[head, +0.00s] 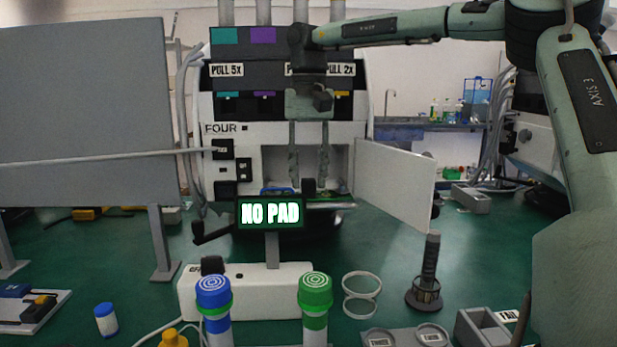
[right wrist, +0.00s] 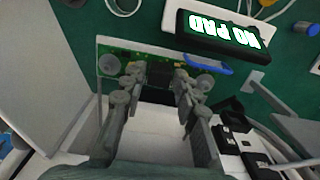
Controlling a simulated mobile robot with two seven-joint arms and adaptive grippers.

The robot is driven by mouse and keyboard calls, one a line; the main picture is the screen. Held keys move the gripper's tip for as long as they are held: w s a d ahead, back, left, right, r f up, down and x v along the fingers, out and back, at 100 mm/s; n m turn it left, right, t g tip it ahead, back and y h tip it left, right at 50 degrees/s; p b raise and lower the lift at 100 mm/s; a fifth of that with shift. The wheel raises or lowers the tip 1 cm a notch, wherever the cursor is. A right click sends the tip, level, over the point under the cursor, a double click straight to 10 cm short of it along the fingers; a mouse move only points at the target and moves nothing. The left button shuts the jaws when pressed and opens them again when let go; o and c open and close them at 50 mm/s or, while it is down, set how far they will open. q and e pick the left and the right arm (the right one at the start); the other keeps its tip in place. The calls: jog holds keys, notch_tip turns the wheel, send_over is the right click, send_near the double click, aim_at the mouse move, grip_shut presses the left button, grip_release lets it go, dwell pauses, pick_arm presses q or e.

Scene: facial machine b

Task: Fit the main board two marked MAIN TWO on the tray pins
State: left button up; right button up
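A green board (head: 322,195) lies at the mouth of the machine's open lower bay, partly hidden behind the NO PAD display. In the right wrist view the board (right wrist: 120,65) shows round pale parts towards its ends and a dark block (right wrist: 160,73) at its middle. I cannot read a MAIN TWO mark or see any pins. The tray (head: 335,206) shows as a pale edge under the board. My right gripper (head: 309,177) points down with fingers apart, just above the dark block (head: 308,186); it appears open. My left gripper is not in view.
The NO PAD display (head: 270,213) stands close in front of the bay. An open white door (head: 396,185) stands to the right, and a grey panel (head: 85,110) to the left. Blue (head: 213,290) and green (head: 316,292) capped posts stand nearer me.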

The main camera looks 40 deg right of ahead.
aim_at(309, 180)
jog(key=shift+o, duration=1.4)
jog(key=shift+r, duration=0.1)
notch_tip(309, 180, up, 12)
